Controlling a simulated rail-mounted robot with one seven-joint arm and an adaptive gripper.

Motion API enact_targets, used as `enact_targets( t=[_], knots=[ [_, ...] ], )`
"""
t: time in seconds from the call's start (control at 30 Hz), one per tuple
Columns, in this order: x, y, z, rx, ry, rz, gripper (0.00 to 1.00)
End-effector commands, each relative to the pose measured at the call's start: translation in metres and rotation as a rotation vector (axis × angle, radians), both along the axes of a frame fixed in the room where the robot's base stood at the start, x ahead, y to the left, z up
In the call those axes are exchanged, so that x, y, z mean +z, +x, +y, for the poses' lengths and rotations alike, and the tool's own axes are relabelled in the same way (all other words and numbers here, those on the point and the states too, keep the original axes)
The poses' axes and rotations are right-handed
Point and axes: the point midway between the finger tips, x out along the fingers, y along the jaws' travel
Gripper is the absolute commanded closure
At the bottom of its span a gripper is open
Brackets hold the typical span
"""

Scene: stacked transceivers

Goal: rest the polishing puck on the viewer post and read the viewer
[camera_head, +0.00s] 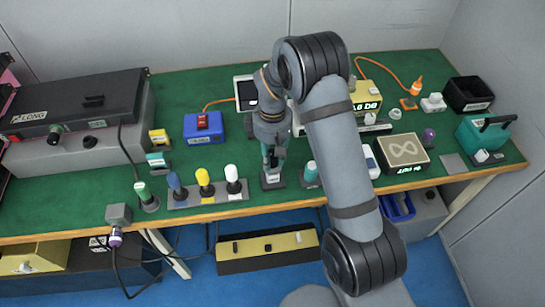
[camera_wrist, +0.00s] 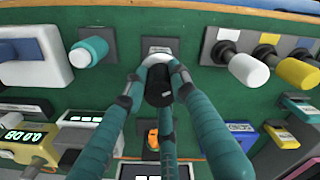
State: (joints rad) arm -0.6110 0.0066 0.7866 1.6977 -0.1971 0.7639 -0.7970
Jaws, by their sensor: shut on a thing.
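My gripper (camera_wrist: 160,75) points down over the green bench and its teal fingers are closed around a small dark cylinder with a pale end (camera_wrist: 158,88), which I take for the polishing puck. In the head view my gripper (camera_head: 271,162) is just above a small grey labelled block (camera_head: 272,181) near the front edge. That block also shows in the wrist view (camera_wrist: 160,44), beyond the held piece; whether they touch I cannot tell. Whether this block is the viewer post is unclear. A white device with a dark screen (camera_head: 246,93), possibly the viewer, stands behind, partly hidden by my arm.
Left of the gripper is a rack of blue, yellow and white-capped handles (camera_head: 205,193). Close on the right stands a teal-capped post (camera_head: 310,173). A box with a looped figure (camera_head: 403,152) is farther right. A blue box with a red switch (camera_head: 204,126) stands behind left.

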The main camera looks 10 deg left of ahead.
Motion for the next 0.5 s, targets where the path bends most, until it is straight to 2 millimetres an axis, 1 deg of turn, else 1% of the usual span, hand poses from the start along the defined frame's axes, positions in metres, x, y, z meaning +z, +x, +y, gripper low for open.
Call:
enact_targets(
  t=[0.5],
  knots=[
    [-0.01,0.0,0.0,0.0,0.001,0.0,1.0]
  ],
)
